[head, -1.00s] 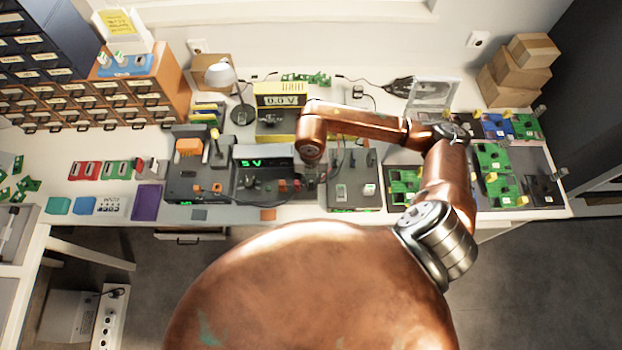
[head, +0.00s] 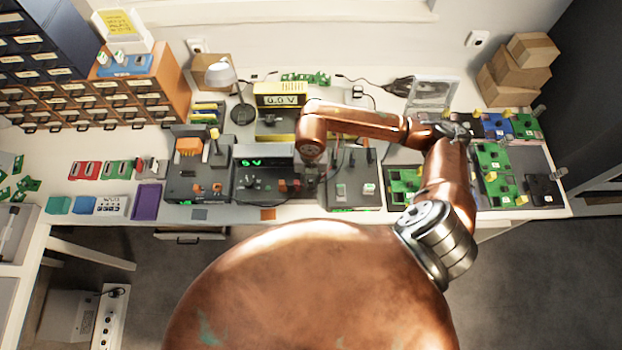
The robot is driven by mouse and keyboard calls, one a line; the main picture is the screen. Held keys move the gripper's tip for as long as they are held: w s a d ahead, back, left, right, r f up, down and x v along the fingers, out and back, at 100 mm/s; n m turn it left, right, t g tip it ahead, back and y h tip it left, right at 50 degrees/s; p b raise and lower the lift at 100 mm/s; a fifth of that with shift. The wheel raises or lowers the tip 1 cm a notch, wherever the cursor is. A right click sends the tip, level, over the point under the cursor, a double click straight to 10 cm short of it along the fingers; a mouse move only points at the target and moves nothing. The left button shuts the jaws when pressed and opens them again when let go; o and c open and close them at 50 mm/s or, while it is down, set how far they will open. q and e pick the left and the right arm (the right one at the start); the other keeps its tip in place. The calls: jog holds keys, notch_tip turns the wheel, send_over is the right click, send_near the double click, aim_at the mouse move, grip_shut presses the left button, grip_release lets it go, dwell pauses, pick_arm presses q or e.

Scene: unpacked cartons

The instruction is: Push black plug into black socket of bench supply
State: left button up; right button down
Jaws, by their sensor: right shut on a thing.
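The bench supply (head: 247,163) is a dark grey box with a lit green display, a knob and orange-red parts on its front. It stands near the middle of the bench. My right gripper (head: 310,187) hangs from the copper arm at the right end of the supply's front. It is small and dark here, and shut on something. The black plug in it and the black socket cannot be made out against the dark front, so I cannot tell whether they touch. My left gripper is not in view.
A dark unit with an orange block (head: 188,147) stands left of the supply, and another dark box (head: 352,196) right of it. A yellow meter (head: 281,97) is behind. Green boards (head: 493,158) lie at right. A purple piece (head: 146,201) lies at front left.

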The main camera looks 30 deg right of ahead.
jog(key=shift+f+b, duration=0.4)
jog(key=shift+f, duration=0.35)
dwell(1.2)
jog(key=c, duration=1.8)
grip_release()
jog(key=shift+c, duration=0.2)
notch_tip(320, 180, up, 12)
